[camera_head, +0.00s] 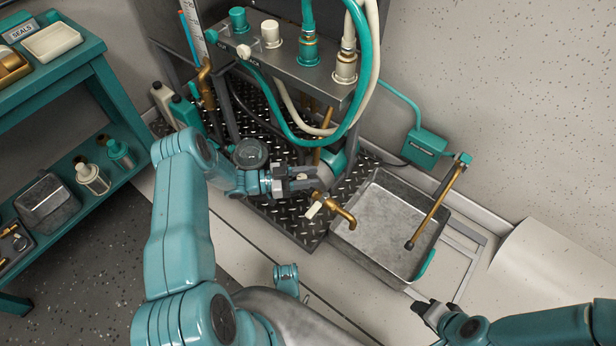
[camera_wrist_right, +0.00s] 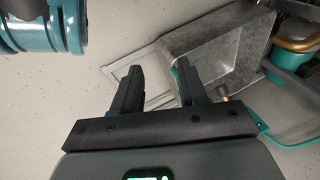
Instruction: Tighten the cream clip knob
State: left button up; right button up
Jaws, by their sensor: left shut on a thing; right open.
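My left gripper (camera_head: 302,180) is shut at the brass-coloured drain pipe over the checkered plate. A small pale piece, which looks like the cream clip knob (camera_head: 301,177), shows between its fingers, mostly hidden by them. A cream tab (camera_head: 314,209) sticks out just below the jaws, beside the bent brass spout (camera_head: 342,212). My right gripper (camera_head: 436,312) is open and empty, low at the right, in front of the metal tray. In the right wrist view its two dark fingers (camera_wrist_right: 158,88) stand apart with only floor and tray beyond.
A grey metal tray (camera_head: 434,262) lies right of the checkered plate (camera_head: 284,216), with a brass rod (camera_head: 434,208) reaching over it. Teal and cream hoses hang from the panel (camera_head: 290,62) above. A teal shelf (camera_head: 85,105) stands at left. The floor at right is clear.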

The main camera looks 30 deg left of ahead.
pick_arm(q)
jog(key=shift+r, duration=0.1)
jog(key=o, duration=1)
jog(key=p+v, duration=0.2)
jog(key=v, duration=1.4)
jog(key=shift+a+p, duration=0.15)
jog(key=shift+p, duration=0.2)
pick_arm(e)
jog(key=s+r, duration=0.2)
jog(key=shift+a+r+g, duration=0.2)
jog(key=shift+r+g, duration=0.1)
jog(key=shift+g, duration=0.1)
pick_arm(q)
jog(key=shift+o, duration=0.2)
